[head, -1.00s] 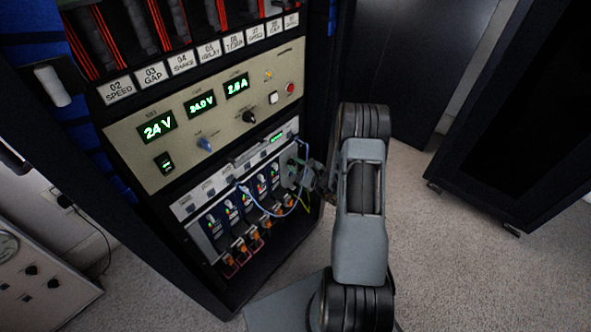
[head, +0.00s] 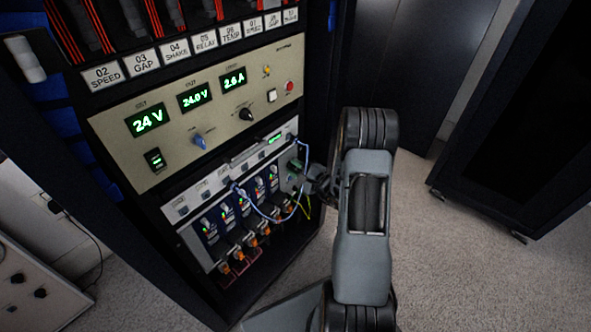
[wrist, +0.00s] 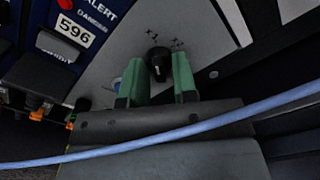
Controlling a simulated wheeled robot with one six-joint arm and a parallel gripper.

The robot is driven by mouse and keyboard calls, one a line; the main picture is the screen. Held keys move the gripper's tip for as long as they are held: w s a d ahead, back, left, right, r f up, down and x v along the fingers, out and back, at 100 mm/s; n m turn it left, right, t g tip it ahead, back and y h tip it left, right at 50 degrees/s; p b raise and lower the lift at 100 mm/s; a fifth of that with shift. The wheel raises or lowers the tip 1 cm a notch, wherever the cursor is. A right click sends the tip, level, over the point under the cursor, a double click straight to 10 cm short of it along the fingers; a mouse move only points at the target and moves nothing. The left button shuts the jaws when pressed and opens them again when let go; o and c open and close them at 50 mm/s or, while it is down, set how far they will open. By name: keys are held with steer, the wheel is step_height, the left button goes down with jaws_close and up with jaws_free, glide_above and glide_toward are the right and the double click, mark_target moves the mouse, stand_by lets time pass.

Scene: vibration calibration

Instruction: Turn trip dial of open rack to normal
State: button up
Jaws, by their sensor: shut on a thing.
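The open rack (head: 140,185) stands at left in the head view, with a lower row of blue-fronted modules (head: 240,205). My gripper (head: 308,182) is at the right end of that row. In the wrist view a small black dial (wrist: 158,58) sits on a grey panel (wrist: 205,30) under small "x" marks. The green fingers of my gripper (wrist: 160,70) stand on either side of the dial and are shut on it. A faint light mark shows on the dial's face. The dial itself is hidden or too small in the head view.
A blue cable (wrist: 200,128) crosses in front of my gripper; blue and yellow cables also loop beside it in the head view. A power supply panel (head: 205,120) with knobs and green displays is above. A dark cabinet (head: 520,120) stands right, with carpet between.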

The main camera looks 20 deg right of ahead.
steer(key=shift+f, duration=0.1)
steer(key=o, duration=0.9)
steer(key=shift+s, duration=0.1)
steer(key=p+v, duration=0.2)
steer(key=v, duration=1.1)
steer(key=shift+s+p, duration=0.3)
steer(key=shift+p, duration=0.1)
